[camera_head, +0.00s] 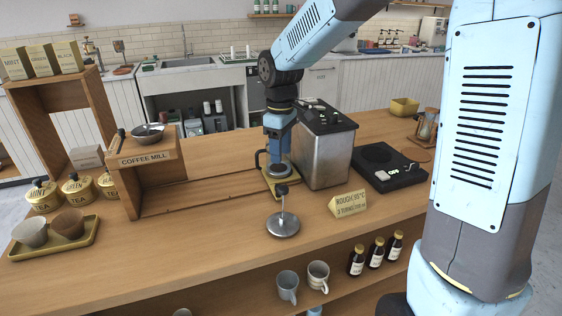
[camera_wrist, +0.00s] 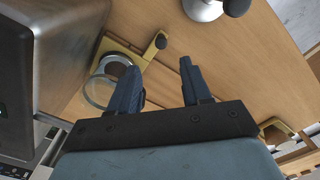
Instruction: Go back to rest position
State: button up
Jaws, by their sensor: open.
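My gripper (camera_wrist: 160,85) is open, with its two dark fingers apart and nothing between them in the wrist view. In the head view my gripper (camera_head: 279,165) points down over the counter, just left of the metal box machine. A yellow stand with a ring (camera_head: 283,187) is right below it and partly hidden by it. In the wrist view the yellow stand (camera_wrist: 150,50) and its clear ring (camera_wrist: 92,92) lie beside and below the left finger. I cannot tell whether the finger touches the ring.
The metal box machine (camera_head: 325,150) stands close right of my gripper. A steel tamper-like tool (camera_head: 283,222) and a yellow sign (camera_head: 348,204) stand in front. A black scale (camera_head: 387,168) is to the right. Counter between is mostly clear.

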jog(key=shift+r, duration=0.35)
jog(key=s+d+r+m+t, duration=0.2)
jog(key=s+d+r+m, duration=0.3)
jog(key=s+d, duration=0.4)
jog(key=s+d+r+m+t, duration=0.3)
jog(key=s+d+r+m, duration=0.2)
jog(key=s, duration=0.8)
jog(key=d+m, duration=0.2)
jog(key=d, duration=0.2)
jog(key=shift+r+t, duration=0.3)
jog(key=shift+r, duration=0.05)
